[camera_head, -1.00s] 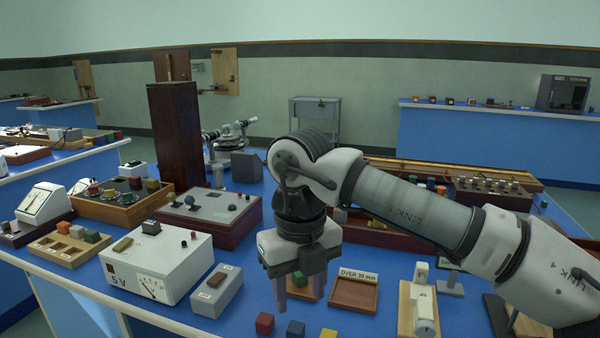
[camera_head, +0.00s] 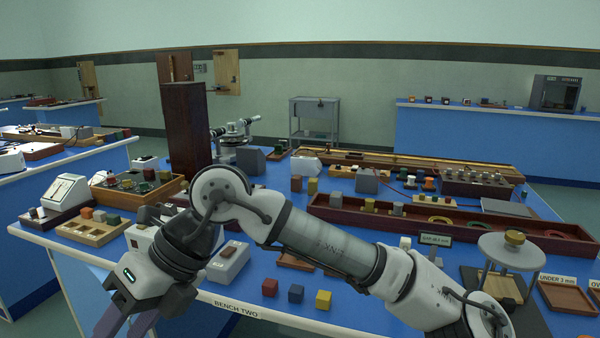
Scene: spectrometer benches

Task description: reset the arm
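My gripper (camera_head: 122,322) is at the lower left, tilted down and out past the bench's front edge. Its two purple-grey fingers are apart, and I see nothing between the parts that show. The bottom of the picture cuts off the fingertips. My arm reaches from the lower right across the front of the bench and bends at a raised joint left of centre.
My arm partly hides a white meter box (camera_head: 143,238). A tall dark wooden column (camera_head: 186,128) stands behind. A round-topped stand (camera_head: 511,250) is at right.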

